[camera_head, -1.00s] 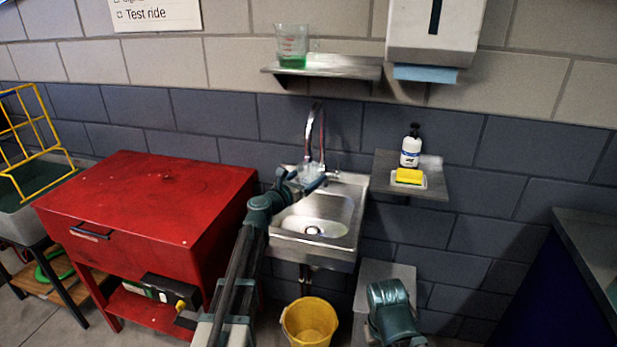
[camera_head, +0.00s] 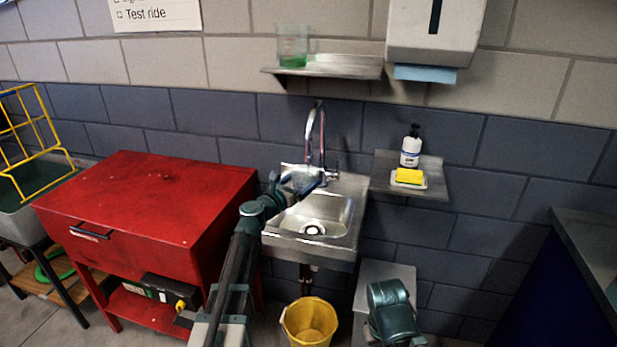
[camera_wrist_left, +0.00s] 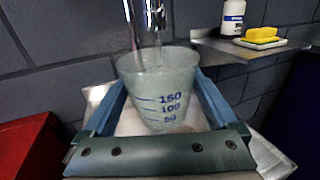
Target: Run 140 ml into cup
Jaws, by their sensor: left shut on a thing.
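A clear measuring cup (camera_wrist_left: 160,92) with blue marks for 50, 100 and 150 is upright between the blue fingers of my left gripper (camera_wrist_left: 165,105) in the left wrist view. My left gripper (camera_head: 298,186) is shut on the cup, over the back left of the steel sink (camera_head: 318,218) in the head view. The chrome tap (camera_head: 313,130) arches up behind the sink, close to the cup. In the wrist view its spout shows behind and above the cup's rim. I cannot tell the water level or whether water runs. My right gripper is not in view.
A beaker with green liquid (camera_head: 292,50) stands on the upper shelf (camera_head: 345,67). A soap bottle (camera_head: 411,148) and yellow sponge (camera_head: 408,176) sit on the right shelf. A red cabinet (camera_head: 150,200) stands left; a yellow bucket (camera_head: 310,322) is below the sink.

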